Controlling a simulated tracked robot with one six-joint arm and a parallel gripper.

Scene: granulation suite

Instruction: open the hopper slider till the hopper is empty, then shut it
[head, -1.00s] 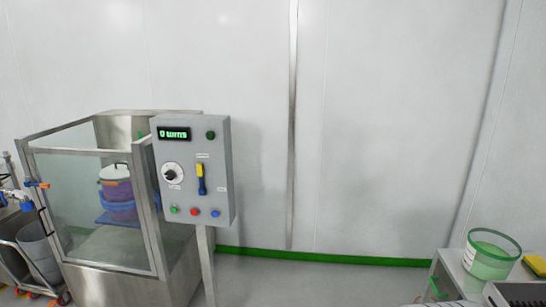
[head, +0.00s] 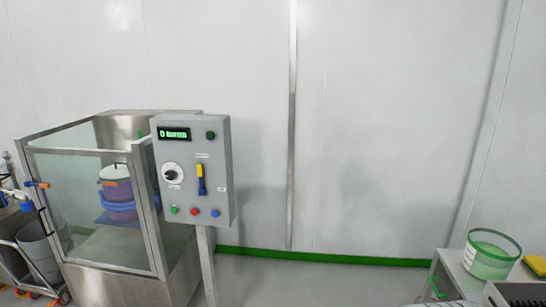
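I cannot make out a hopper or a hopper slider for certain in the head view. A grey control box (head: 222,150) on a post stands left of centre. Its display (head: 174,134) reads "0 turns" in green. The box has a black and white dial (head: 172,174), a yellow-topped upright lever (head: 200,172), and green, red and blue buttons below. A glass-walled steel cabinet (head: 150,245) stands behind it at the left, with a purple and blue vessel (head: 118,195) with a pale lid inside. My gripper is not in view.
A grey bin (head: 36,248) in a wheeled metal frame stands at the far left. A green-rimmed tub (head: 490,255) and a yellow block (head: 536,265) are on a bench at the lower right. The floor between the control box and the bench looks clear.

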